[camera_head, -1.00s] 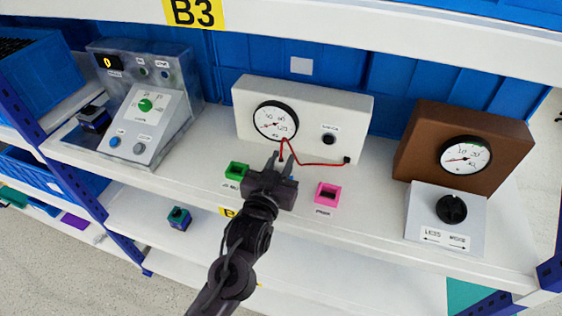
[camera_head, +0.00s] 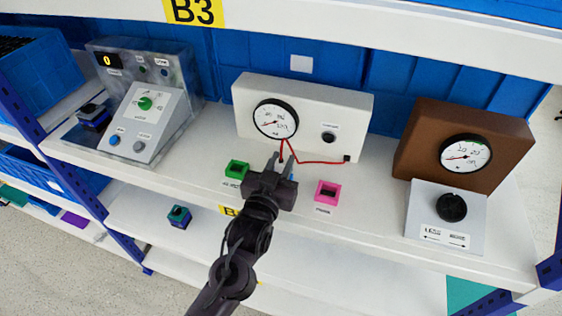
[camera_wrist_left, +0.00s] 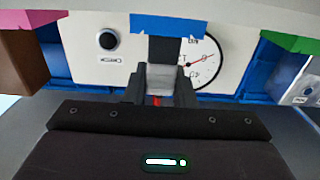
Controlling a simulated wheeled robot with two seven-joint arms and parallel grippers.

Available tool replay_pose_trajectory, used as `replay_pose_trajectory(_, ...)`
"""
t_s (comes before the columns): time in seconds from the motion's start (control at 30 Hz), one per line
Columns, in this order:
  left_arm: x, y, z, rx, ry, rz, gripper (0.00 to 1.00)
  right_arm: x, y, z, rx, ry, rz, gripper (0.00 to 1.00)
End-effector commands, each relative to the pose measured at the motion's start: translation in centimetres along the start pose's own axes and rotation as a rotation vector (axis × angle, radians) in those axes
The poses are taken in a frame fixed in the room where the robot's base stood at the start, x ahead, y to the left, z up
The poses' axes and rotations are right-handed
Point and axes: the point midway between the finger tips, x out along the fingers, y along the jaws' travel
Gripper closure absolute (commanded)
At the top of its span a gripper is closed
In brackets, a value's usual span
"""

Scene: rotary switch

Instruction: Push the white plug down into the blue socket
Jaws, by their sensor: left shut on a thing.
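My left gripper (camera_head: 281,161) is shut on the white plug, in front of the white gauge box in the head view. In the left wrist view the light plug (camera_wrist_left: 160,77) sits between the dark fingers, with its red cord (camera_wrist_left: 157,101) behind it. The blue socket (camera_wrist_left: 167,25) shows at the top middle of that view, with a dark area between it and the plug. I cannot tell how deep the plug sits, if at all. In the head view my gripper hides most of the socket. My right gripper is not in view.
A green socket (camera_head: 236,169) stands left of my gripper and a pink socket (camera_head: 328,192) right of it. The red cord (camera_head: 318,163) runs to the white gauge box (camera_head: 351,113). A brown gauge box (camera_head: 420,133) with a black knob (camera_head: 451,207) stands at the right.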

Motion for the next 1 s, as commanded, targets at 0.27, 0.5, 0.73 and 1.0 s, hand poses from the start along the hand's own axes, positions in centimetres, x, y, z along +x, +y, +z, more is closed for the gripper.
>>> replay_pose_trajectory(0.27, 0.0, 0.0, 0.8, 0.000, 0.000, 0.000, 1.00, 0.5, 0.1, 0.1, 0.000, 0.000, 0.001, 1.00)
replay_pose_trajectory(0.5, 0.0, 0.0, 1.4, 0.000, 0.000, 0.000, 1.00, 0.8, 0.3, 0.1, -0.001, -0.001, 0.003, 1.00)
replay_pose_trajectory(0.73, 0.0, 0.0, 2.0, 0.000, 0.000, 0.000, 1.00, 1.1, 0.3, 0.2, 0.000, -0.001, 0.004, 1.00)
replay_pose_trajectory(1.0, 0.0, 0.0, 2.4, 0.000, 0.000, 0.000, 0.73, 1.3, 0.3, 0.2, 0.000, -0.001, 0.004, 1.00)
